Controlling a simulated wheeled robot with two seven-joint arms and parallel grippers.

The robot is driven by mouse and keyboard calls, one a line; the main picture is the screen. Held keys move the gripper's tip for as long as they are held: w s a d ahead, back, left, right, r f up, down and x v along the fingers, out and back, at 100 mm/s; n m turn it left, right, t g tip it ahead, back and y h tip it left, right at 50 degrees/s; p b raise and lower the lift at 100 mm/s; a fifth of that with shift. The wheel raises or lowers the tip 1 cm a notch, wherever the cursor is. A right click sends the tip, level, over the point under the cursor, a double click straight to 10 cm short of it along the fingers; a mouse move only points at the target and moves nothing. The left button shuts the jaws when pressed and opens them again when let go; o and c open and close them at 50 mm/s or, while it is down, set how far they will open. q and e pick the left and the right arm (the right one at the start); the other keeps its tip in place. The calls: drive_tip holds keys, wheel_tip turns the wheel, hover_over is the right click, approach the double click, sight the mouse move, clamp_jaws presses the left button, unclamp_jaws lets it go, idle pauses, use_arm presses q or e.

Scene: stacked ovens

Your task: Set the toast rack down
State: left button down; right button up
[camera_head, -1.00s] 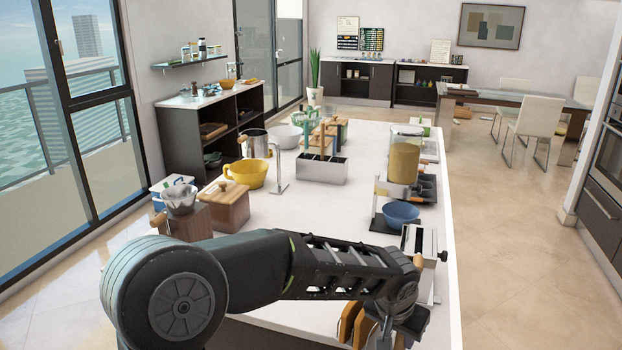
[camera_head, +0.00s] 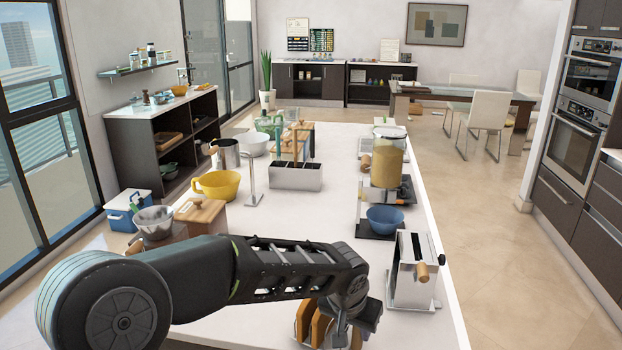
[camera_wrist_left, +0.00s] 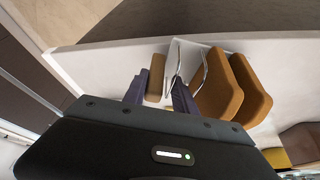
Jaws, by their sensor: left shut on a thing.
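My left gripper (camera_head: 343,322) is shut on the toast rack, over the near part of the white counter. In the left wrist view, the gripper (camera_wrist_left: 160,92) has its two dark fingers around part of the rack, with a brown slice between or just beyond them. The toast rack (camera_wrist_left: 203,73) shows there as thin metal loops with brown toast slices (camera_wrist_left: 217,90) beside them. In the head view, the toast (camera_head: 318,326) shows left of the gripper, and the arm hides most of the rack. I cannot tell whether its base touches the counter. My right gripper is not in view.
A metal toaster (camera_head: 407,277) stands right of the gripper near the counter's right edge. A yellow bowl (camera_head: 216,185) and a wooden box (camera_head: 203,215) stand left. The counter (camera_head: 310,213) is clear in the middle.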

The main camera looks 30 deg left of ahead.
use_arm(q)
drive_tip(key=w+a+r+n+b, duration=0.1)
drive_tip(key=a+r+b, duration=0.2)
drive_tip(key=a, duration=0.3)
drive_tip(key=w+a+r+n+y+b, duration=0.1)
drive_tip(key=a+r+b, duration=0.1)
drive_tip(key=a, duration=0.4)
drive_tip(key=w+a+r+n+b, duration=0.1)
drive_tip(key=w+a+r+b, duration=0.1)
drive_tip(key=a+b, duration=0.3)
drive_tip(key=shift+a+r+n, duration=0.4)
drive_tip(key=shift+a+r, duration=0.05)
drive_tip(key=shift+r, duration=0.4)
wheel_tip(320, 180, down, 6)
drive_tip(key=b, duration=0.1)
drive_tip(key=shift+f+y, duration=0.2)
drive_tip(key=shift+y, duration=0.1)
drive_tip(key=shift+w, duration=0.1)
